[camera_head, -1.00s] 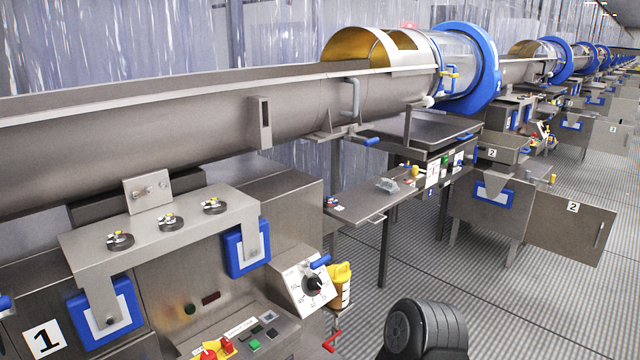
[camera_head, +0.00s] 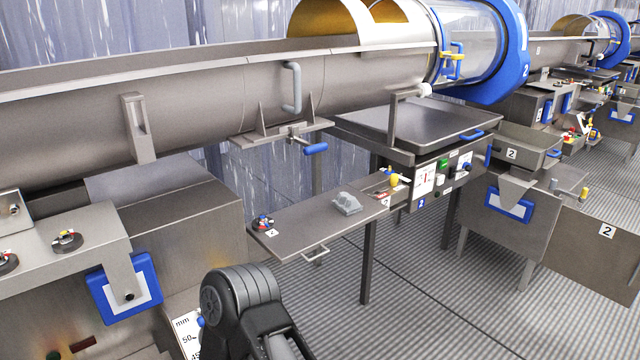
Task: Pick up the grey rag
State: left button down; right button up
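The grey rag (camera_head: 346,204) is a small crumpled grey piece lying on the narrow steel side table (camera_head: 310,228), near the middle of the picture. A black and grey link of my own arm shows at the bottom centre, below and left of the rag and apart from it. Neither gripper's fingers are in view. Nothing touches the rag from above.
A red and blue fitting (camera_head: 263,223) sits at the table's left end. A red and yellow fitting (camera_head: 390,183) is right of the rag. A steel tray (camera_head: 425,125) stands behind, under the large drum (camera_head: 470,45). A blue-handled lever (camera_head: 314,149) juts out above the table.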

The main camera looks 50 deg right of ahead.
aim_at(348, 205)
jog(key=k+l, duration=0.1)
jog(key=l, duration=1.1)
jog(key=k+l+u, duration=0.1)
jog(key=l, duration=0.5)
jog(key=k+l, duration=0.15)
jog(key=l, duration=0.4)
jog(key=k+l, duration=0.1)
jog(key=l, duration=0.5)
jog(key=i+u, duration=0.05)
